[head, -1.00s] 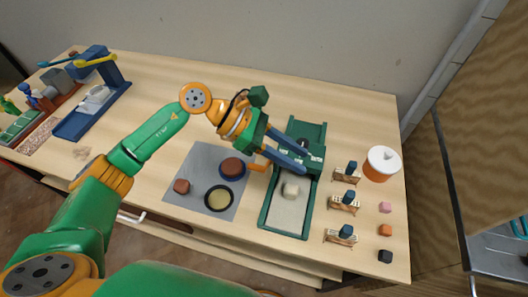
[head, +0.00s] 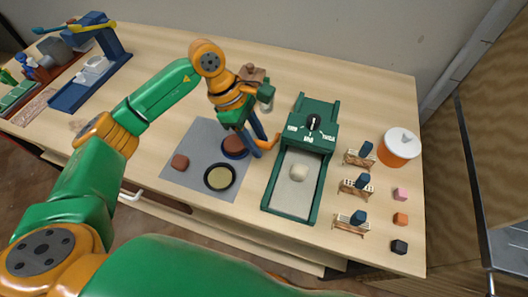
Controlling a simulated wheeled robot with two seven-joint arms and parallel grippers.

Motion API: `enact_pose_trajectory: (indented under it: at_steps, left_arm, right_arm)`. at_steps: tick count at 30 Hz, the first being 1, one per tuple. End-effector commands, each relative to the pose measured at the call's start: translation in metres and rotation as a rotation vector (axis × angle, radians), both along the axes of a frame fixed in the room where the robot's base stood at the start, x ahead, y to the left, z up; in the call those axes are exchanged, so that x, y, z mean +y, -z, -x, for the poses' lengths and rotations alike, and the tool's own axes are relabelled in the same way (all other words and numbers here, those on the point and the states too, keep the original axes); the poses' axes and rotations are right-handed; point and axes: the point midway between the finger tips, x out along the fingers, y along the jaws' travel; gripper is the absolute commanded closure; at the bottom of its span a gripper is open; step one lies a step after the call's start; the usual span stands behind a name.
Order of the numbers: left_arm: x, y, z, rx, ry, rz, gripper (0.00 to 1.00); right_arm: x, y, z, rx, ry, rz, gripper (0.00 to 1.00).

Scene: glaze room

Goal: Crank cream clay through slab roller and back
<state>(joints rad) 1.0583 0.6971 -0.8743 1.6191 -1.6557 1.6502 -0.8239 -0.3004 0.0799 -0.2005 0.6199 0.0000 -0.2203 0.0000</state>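The green slab roller (head: 275,190) stands at the middle right of the table, with a black dial (head: 314,123) on its top. A rounded cream clay lump (head: 299,173) rests on its pale bed, in front of the roller housing. An orange crank handle (head: 273,143) shows at the roller's left side. My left gripper (head: 258,148) points down just left of the roller, close to the crank handle. Its blue fingers overlap in this view, so I cannot tell its opening or whether it touches the handle. My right gripper is out of view.
Left of the roller, a grey mat (head: 201,150) holds brown lumps and a dark-rimmed dish (head: 220,177). Small wooden stands with blue blocks, coloured cubes and an orange pot with a white lid (head: 399,147) stand to the right. A blue press (head: 85,85) stands far left.

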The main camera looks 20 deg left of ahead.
Motion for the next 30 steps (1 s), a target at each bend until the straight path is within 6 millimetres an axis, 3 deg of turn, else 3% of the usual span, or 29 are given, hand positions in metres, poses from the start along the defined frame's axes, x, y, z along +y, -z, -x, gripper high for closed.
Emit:
enact_pose_trajectory:
  at_steps: [2, 15, 30]
  left_arm:
    - [-0.003, 0.012, 0.0, -0.001, 0.001, 0.0, 0.6]
    - [-0.005, 0.01, 0.0, 0.0, -0.001, 0.001, 0.6]
    - [-0.006, -0.009, -0.027, -0.002, -0.002, 0.002, 0.6]
  right_arm:
    - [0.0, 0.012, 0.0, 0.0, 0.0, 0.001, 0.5]
    - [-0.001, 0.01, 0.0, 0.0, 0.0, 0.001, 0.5]
    - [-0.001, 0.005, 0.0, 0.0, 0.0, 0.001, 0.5]
